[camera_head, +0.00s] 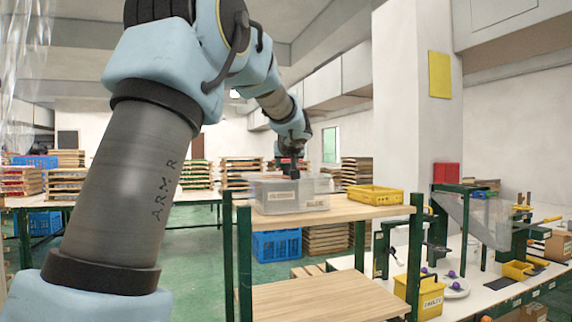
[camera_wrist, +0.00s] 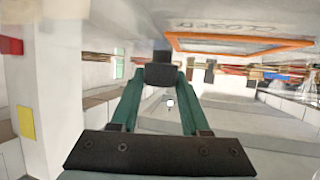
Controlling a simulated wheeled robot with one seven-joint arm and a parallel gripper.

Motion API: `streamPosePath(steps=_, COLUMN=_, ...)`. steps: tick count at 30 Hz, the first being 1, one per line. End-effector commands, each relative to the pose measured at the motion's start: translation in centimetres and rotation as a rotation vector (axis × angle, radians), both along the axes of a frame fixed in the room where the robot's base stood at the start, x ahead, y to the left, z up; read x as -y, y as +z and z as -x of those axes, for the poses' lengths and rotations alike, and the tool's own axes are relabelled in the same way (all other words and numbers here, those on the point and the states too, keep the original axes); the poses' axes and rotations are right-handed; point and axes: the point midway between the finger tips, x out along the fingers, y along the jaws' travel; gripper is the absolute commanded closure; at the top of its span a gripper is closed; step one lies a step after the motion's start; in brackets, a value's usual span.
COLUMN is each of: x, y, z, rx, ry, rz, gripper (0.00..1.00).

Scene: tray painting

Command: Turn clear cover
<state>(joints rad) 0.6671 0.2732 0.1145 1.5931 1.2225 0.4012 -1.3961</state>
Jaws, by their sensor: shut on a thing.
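A clear cover (camera_head: 318,179) shows as a see-through, pale layer over the top of a grey translucent box on the upper wooden shelf. My gripper (camera_head: 290,166) points down at the top of it, in the middle. In the wrist view my gripper (camera_wrist: 160,74) has its green fingers closed together at black tips, on a small dark piece in front of a pale sheet. I take this piece to be part of the clear cover. An orange-edged frame (camera_wrist: 240,52) and faint lettering show on the sheet. The exact contact is hidden behind the tips.
The box stands on the upper shelf (camera_head: 375,207), with a yellow crate (camera_head: 375,195) close on its right. Green shelf posts (camera_head: 244,265) rise at the front. A lower shelf (camera_head: 315,300) is bare. A workbench with a yellow bin (camera_head: 420,297) stands at right.

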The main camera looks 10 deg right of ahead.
Motion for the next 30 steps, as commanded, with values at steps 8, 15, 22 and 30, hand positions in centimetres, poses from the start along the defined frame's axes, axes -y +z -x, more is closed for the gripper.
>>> streamPosePath(steps=8, x=0.0, y=0.01, z=0.01, rx=0.0, ry=0.0, rz=0.0, gripper=0.97)
streamPosePath(steps=15, x=0.0, y=0.02, z=0.01, rx=0.0, ry=0.0, rz=0.0, gripper=1.0)
streamPosePath(steps=22, x=0.0, y=0.02, z=0.01, rx=0.0, ry=0.0, rz=0.0, gripper=1.0)
streamPosePath(steps=30, x=0.0, y=0.02, z=0.01, rx=0.0, ry=0.0, rz=0.0, gripper=1.0)
